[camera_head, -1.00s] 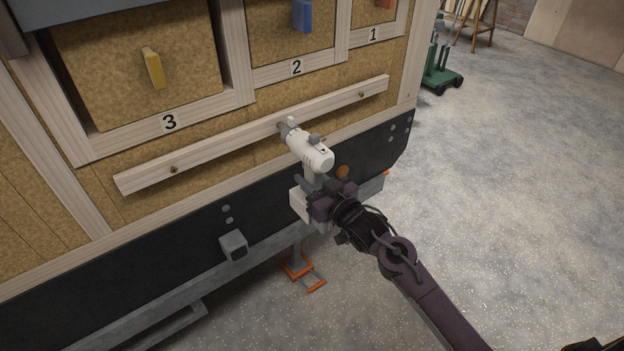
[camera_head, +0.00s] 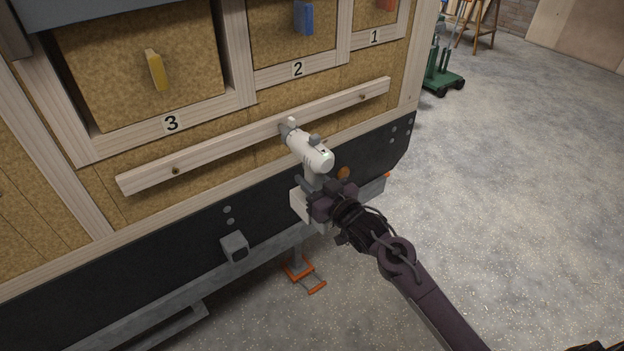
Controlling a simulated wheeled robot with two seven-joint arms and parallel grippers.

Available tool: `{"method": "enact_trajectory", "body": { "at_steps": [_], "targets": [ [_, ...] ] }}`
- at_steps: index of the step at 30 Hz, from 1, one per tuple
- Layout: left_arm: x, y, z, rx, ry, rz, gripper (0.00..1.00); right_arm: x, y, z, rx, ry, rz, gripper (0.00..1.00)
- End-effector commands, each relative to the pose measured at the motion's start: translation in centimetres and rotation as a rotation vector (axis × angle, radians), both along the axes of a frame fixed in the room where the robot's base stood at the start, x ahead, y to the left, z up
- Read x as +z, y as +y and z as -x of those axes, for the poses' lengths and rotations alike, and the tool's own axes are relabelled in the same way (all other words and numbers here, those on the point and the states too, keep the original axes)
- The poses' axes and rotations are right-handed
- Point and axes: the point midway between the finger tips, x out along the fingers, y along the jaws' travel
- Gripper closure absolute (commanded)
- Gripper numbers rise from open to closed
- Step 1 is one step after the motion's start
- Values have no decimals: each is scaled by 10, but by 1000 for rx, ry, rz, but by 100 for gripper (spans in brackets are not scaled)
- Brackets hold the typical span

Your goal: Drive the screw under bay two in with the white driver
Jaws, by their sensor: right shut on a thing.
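The white driver (camera_head: 311,156) is held in my right gripper (camera_head: 322,197), which is shut on its handle. The driver's nose points up and left and meets the pale wooden batten (camera_head: 220,146) below the label of bay two (camera_head: 298,69). The nose hides the screw there, so I cannot tell how deep it sits. One screw (camera_head: 175,170) shows in the batten under bay three and another screw (camera_head: 363,97) shows under bay one. My left gripper is not in view.
Bay three (camera_head: 171,123) has a yellow handle (camera_head: 156,70), and bay two has a blue one (camera_head: 304,17). A dark skirt with a grey block (camera_head: 235,246) runs below. An orange-footed jack (camera_head: 300,270) stands beneath. A green cart (camera_head: 441,78) stands at right on open floor.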

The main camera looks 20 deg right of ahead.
Motion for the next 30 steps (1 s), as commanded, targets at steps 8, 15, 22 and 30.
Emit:
{"method": "enact_trajectory", "body": {
  "at_steps": [8, 15, 22, 30],
  "targets": [
    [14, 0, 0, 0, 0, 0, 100, 6, -8, 18, -2, -9, -2, 100],
    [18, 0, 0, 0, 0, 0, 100, 6, -12, 27, -2, -10, -2, 100],
    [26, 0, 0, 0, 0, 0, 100, 6, -41, 32, -3, -9, 2, 100],
    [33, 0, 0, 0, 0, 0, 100, 5, -80, 38, -2, -9, 1, 100]
  ]
}}
